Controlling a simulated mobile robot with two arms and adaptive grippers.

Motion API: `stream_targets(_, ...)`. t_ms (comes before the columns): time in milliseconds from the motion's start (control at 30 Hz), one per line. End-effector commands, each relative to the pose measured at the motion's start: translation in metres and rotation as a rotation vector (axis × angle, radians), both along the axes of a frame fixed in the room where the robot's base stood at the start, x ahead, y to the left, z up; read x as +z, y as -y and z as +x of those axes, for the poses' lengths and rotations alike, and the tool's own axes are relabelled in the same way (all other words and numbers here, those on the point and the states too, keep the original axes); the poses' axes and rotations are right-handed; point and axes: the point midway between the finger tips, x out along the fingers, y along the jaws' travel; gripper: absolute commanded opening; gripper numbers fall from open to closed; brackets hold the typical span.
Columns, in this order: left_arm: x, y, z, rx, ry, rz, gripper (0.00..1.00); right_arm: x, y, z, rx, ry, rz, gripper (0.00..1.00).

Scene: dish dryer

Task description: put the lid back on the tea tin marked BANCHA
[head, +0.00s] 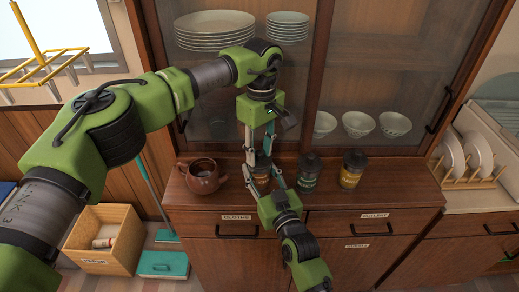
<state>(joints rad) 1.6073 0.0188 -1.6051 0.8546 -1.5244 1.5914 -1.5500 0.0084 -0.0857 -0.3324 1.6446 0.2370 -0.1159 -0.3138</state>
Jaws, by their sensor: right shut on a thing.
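A tea tin (262,172) with an orange-brown band stands on the cabinet top, largely hidden by both grippers. My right gripper (262,178) reaches up from below and is shut on this tin. My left gripper (260,152) points down from above with its fingers apart, right over the tin's top. Something dark shows between the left fingers; I cannot tell whether it is a lid. A dark green tin (308,175) and a yellow-banded tin (351,170) stand to the right, both with dark tops. The name BANCHA is not readable on any tin.
A brown teapot (203,177) stands left of the tins. Behind is a glass-fronted cupboard with stacked plates (212,30) and bowls (361,124). A plate rack (468,168) is at the right. The cabinet top right of the yellow-banded tin is clear.

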Motion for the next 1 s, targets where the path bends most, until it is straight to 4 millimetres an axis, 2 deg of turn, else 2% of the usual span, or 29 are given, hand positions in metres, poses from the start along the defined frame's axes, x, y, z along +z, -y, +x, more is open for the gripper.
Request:
stream_targets(367, 0.005, 0.001, 0.0, 0.0, 0.001, -0.001, 0.34, 0.0, -0.001, 0.0, 0.001, 0.0, 0.0, 0.02)
stream_targets(467, 0.018, 0.001, 0.001, 0.0, 0.001, 0.0, 0.34, 0.0, -0.001, 0.0, 0.001, 0.0, 0.0, 0.02)
stream_targets(800, 0.089, 0.002, 0.002, 0.001, 0.004, -0.001, 0.34, 0.0, -0.001, 0.0, 0.001, 0.0, 0.0, 0.02)
stream_targets(1000, 0.114, 0.003, 0.001, 0.0, 0.001, 0.001, 0.34, 0.0, 0.0, 0.0, 0.001, 0.0, 0.0, 0.02)
